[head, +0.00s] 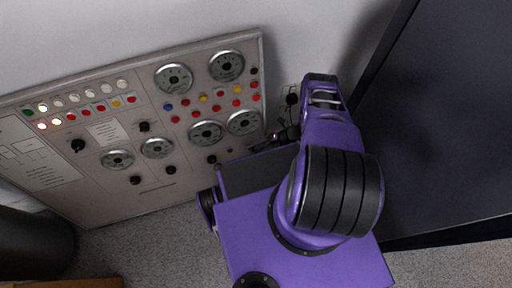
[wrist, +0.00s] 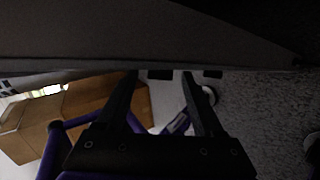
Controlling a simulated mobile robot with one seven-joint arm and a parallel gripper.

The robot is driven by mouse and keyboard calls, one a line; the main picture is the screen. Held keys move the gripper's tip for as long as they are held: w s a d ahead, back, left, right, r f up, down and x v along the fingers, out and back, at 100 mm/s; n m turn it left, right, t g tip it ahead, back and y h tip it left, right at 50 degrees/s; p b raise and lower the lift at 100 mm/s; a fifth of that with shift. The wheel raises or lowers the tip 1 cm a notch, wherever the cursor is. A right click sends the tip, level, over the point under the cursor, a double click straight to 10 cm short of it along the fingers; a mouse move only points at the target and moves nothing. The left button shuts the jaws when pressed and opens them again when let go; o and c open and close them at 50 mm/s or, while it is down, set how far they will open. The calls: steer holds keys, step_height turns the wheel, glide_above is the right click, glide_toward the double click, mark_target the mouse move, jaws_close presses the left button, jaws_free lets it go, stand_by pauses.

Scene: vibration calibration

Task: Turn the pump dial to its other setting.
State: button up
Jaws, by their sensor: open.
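The grey control panel (head: 110,195) leans across the left half of the head view and carries several black knobs. One knob (head: 78,146) is at its left, another (head: 144,127) near its middle, and another (head: 212,160) low on its right. A further dark knob (head: 292,98) sits on a small plate just right of the panel. I cannot tell which is the pump dial; no label is readable. My gripper (wrist: 162,78) is open and empty in the wrist view, its two dark fingers apart below a dark surface. In the head view my purple arm mostly hides it near the panel's right edge.
Round gauges (head: 174,79) and small coloured buttons fill the panel. A large dark cabinet (head: 440,130) stands close on the right of my arm. A brown box (wrist: 90,100) shows at the left in the wrist view. Speckled grey floor (head: 140,245) is open in front of the panel.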

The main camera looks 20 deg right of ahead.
steer(key=v, duration=1.2)
steer(key=shift+a, duration=0.1)
